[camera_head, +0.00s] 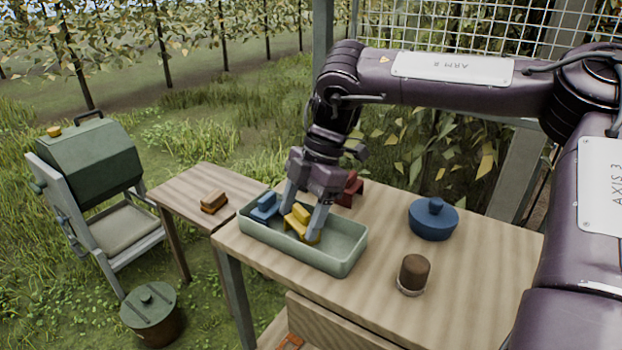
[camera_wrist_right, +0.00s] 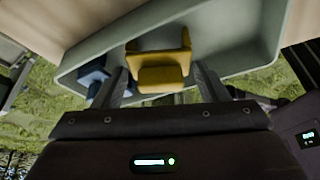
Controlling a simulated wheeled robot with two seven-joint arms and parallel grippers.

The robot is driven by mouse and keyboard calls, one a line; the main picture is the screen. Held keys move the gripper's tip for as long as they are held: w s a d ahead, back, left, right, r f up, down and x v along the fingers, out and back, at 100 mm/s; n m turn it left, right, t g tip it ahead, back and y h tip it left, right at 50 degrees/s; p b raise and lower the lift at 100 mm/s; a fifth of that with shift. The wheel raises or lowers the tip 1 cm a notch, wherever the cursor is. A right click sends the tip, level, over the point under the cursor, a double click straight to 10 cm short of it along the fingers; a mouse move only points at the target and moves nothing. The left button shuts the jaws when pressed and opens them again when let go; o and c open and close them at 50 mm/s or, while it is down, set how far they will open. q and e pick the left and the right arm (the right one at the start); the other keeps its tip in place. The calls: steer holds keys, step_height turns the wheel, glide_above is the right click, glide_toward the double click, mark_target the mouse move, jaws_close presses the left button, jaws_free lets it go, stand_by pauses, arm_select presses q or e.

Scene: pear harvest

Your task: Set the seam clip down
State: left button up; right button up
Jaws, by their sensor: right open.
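A yellow clip (camera_head: 300,221), which looks like the seam clip, sits in the pale green tray (camera_head: 352,254) on the wooden table. My right gripper (camera_head: 304,214) reaches down into the tray, open, with a finger on each side of the clip. In the right wrist view the yellow clip (camera_wrist_right: 162,72) lies between the spread fingertips (camera_wrist_right: 158,84), with a gap at each side. A blue clip (camera_head: 264,207) is in the tray's left end, beside the gripper. A red clip (camera_head: 349,190) stands behind the tray, partly hidden by my gripper. My left gripper is out of view.
A blue lidded pot (camera_head: 433,220) and a brown-topped jar (camera_head: 414,273) stand on the table right of the tray. An orange-brown block (camera_head: 214,201) lies on the lower side table (camera_head: 180,190). A green machine (camera_head: 88,165) and a lidded bucket (camera_head: 151,315) stand at left.

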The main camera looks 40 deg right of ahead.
arm_select(q)
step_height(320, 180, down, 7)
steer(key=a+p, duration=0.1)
steer(key=p, duration=0.1)
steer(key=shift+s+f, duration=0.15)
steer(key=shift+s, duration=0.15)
arm_select(e)
steer(key=v, duration=1)
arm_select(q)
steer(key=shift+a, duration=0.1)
arm_select(e)
steer(key=shift+r, duration=0.1)
